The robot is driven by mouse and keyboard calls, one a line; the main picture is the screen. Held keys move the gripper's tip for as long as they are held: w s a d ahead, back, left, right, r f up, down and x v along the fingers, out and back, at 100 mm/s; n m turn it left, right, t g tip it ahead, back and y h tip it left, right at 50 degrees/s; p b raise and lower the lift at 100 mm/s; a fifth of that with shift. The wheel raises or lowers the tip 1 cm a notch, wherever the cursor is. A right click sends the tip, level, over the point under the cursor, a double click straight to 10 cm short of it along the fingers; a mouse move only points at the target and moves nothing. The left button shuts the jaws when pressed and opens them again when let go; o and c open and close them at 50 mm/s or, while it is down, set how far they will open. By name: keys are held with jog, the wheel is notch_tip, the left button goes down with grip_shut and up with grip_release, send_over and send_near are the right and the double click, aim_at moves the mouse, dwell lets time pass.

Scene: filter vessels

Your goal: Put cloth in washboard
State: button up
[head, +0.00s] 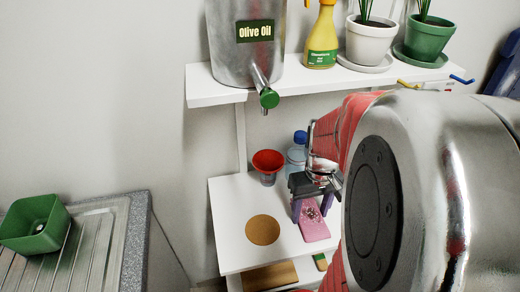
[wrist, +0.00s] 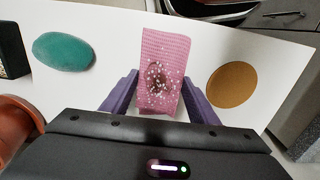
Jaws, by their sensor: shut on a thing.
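A pink cloth (head: 317,231) with a dark, speckled dirty patch is at the white lower shelf, and it also shows in the wrist view (wrist: 168,45). My gripper (head: 311,207) is over the cloth, with its purple fingers on either side of it, shut on it. I cannot tell whether the cloth still touches the shelf. A ribbed metal washboard-like draining surface (head: 92,262) is at the lower left in the head view. A green tub (head: 36,224) stands on it.
The shelf (head: 228,203) holds a round cork mat (head: 263,230), a red-rimmed cup (head: 268,165) and a blue-capped bottle (head: 297,152). A teal oval item (wrist: 64,51) lies left of the cloth.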

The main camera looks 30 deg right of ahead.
aim_at(310, 214)
jog(key=shift+f, duration=0.1)
jog(key=o, duration=1.1)
notch_tip(310, 214, up, 12)
dwell(0.7)
